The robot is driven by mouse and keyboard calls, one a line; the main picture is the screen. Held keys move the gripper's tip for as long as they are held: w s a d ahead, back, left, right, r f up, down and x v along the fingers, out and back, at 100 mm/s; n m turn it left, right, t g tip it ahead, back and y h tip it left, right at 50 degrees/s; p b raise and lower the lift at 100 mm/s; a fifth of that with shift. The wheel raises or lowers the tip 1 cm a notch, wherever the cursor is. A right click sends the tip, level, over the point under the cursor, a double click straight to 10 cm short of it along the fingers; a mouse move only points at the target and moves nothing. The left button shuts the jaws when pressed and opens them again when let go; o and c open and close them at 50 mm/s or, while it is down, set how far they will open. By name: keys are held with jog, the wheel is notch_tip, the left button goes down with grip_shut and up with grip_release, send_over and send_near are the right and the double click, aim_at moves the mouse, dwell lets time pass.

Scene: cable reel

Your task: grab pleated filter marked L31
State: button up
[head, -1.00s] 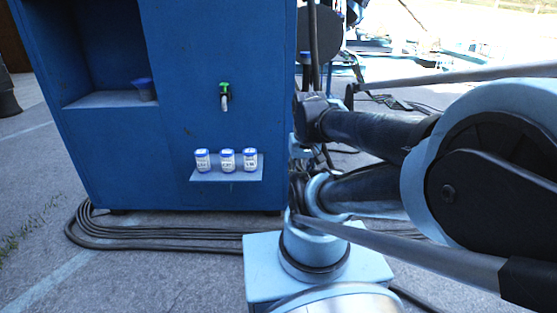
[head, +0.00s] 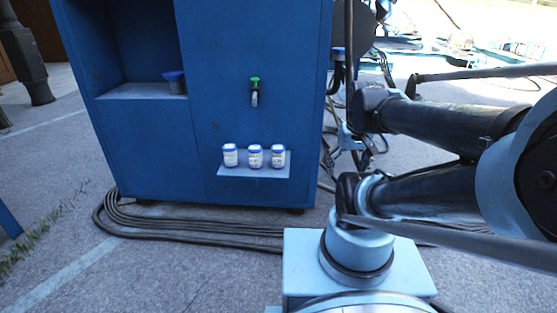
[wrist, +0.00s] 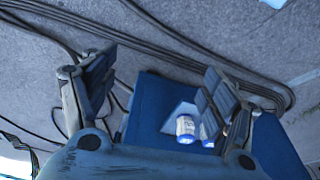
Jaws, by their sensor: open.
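Three small white canisters with blue lids, the left one (head: 230,155), the middle one (head: 255,156) and the right one (head: 278,156), stand upright in a row on a small shelf (head: 240,174) on the blue cabinet's front. Their labels are too small to read, so I cannot tell which is L31. In the wrist view, one canister (wrist: 186,128) shows between my fingers, near the right one, and another is partly hidden behind that finger. My gripper (wrist: 160,84) is open and empty, apart from the canisters. I cannot make it out in the head view.
The blue cabinet (head: 140,150) has an open recess holding a blue cup (head: 175,82). A green-handled tap (head: 255,90) sticks out above the shelf. Thick black cables (head: 150,228) lie on the pavement along the cabinet's foot. Grey ground at the lower left is mostly clear.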

jog(key=w+a+r+n+y, duration=0.1)
jog(key=w+a+r+n, duration=0.25)
jog(key=w, duration=0.65)
jog(key=n+y, duration=0.3)
jog(key=n, duration=0.4)
send_over(279, 148)
jog(key=s+d, duration=0.3)
jog(key=d, duration=0.2)
notch_tip(279, 148, down, 5)
jog(key=shift+d+x, duration=0.15)
jog(key=shift+x, duration=4.1)
jog(key=shift+d+x, duration=0.1)
jog(key=shift+x, duration=4.15)
jog(key=shift+w, duration=0.15)
jog(key=c, duration=1.4)
